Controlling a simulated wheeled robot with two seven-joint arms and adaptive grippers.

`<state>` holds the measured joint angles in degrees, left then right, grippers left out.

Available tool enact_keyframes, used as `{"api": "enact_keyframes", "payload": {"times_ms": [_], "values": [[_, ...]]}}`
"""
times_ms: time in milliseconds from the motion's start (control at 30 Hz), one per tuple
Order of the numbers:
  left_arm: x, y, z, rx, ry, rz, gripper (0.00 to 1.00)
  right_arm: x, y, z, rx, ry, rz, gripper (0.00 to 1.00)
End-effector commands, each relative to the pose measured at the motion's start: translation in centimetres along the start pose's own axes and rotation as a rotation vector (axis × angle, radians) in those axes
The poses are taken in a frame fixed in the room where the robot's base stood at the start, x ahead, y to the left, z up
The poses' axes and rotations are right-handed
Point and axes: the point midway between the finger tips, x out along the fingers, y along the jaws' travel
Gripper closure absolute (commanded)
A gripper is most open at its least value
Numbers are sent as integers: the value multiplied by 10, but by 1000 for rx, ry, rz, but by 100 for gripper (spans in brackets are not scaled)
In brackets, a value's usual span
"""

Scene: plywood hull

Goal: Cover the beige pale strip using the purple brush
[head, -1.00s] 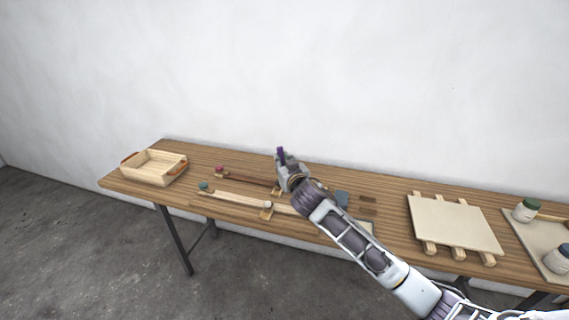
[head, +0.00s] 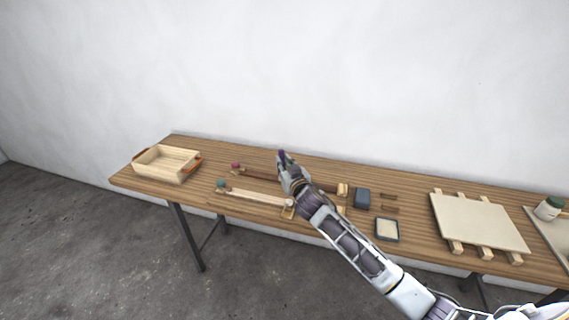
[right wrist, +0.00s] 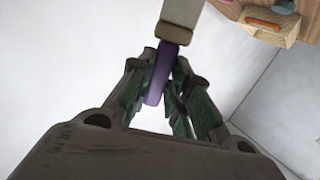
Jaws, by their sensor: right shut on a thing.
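My right gripper (head: 283,160) is shut on the purple brush (head: 282,154), above the middle of the table near its back edge. In the right wrist view the purple handle (right wrist: 160,80) is between the fingers, with a brown band and a pale broad end beyond it. A long pale beige strip (head: 258,196) lies along the front of the table, left of and below the gripper in the head view. A teal round thing (head: 221,184) is at its left end. The brush is apart from the strip. My left gripper is not in view.
A dark brown strip (head: 262,175) lies behind the pale one, partly hidden by my arm. A wooden tray (head: 167,165) stands left. A dark block (head: 362,198), a shallow dark tray (head: 387,230), a beige board (head: 478,222) on battens and a green-lidded jar (head: 549,208) are right.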

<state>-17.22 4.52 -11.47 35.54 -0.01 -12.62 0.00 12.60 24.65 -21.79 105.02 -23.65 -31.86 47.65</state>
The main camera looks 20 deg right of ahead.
Motion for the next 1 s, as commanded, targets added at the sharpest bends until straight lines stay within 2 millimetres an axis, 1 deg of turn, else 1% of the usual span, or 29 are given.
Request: {"api": "enact_keyframes", "payload": {"times_ms": [300, 1000], "values": [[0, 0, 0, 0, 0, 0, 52, 0, -6, -2, 16, 38, -29, 100], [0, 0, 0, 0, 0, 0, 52, 0, -6, -3, 32, 74, -30, 100]]}}
